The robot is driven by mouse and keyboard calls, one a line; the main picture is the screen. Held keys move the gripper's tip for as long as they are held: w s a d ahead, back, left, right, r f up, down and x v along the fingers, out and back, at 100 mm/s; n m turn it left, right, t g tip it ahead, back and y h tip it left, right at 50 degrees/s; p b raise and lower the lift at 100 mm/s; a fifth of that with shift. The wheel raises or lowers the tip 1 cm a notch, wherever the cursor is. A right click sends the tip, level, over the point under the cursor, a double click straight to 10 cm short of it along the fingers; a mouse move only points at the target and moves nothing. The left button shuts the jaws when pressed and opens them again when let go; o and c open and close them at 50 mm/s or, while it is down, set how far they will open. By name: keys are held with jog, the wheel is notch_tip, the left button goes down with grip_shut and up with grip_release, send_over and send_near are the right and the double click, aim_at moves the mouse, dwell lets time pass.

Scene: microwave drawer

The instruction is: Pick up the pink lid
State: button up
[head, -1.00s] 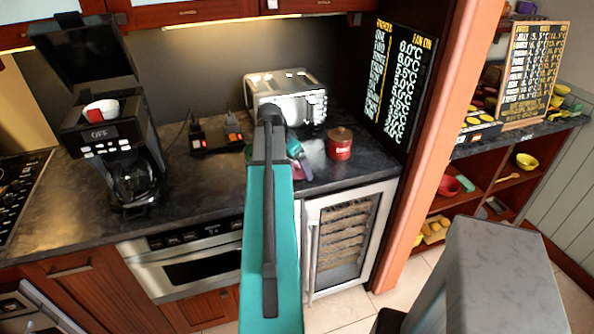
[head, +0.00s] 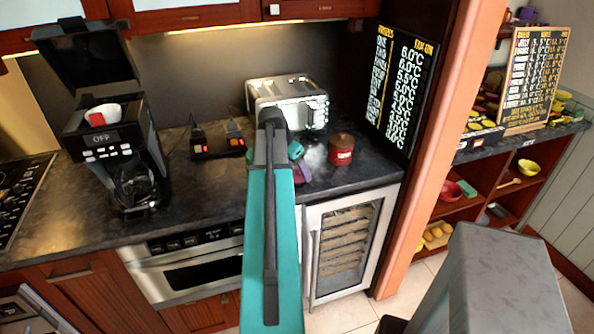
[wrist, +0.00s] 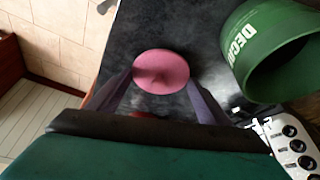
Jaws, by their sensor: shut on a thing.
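The pink lid (wrist: 161,72) is a round disc seen in the wrist view over the dark counter. My gripper (wrist: 161,84) has a purple finger on each side of it and is shut on it. How far the lid is above the counter cannot be told. In the head view my gripper (head: 296,172) is over the counter, in front of the toaster, and my teal arm covers most of the area around it. The lid is not clear there.
A green canister (wrist: 237,62) marked DECAF is close to the right of the lid. A red canister (head: 341,150) stands right of my gripper. The silver toaster (head: 290,100) is behind it, the black coffee maker (head: 112,140) far left.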

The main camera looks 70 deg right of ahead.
jog(key=shift+r+b, duration=0.6)
jog(key=shift+r, duration=0.8)
jog(key=s+a+r+b, duration=0.1)
jog(key=a+b, duration=0.6)
jog(key=a, duration=0.8)
jog(key=shift+s+a+r, duration=0.2)
jog(key=shift+s+a, duration=0.15)
jog(key=shift+s, duration=0.2)
jog(key=shift+r, duration=0.1)
jog(key=shift+w+a, duration=0.1)
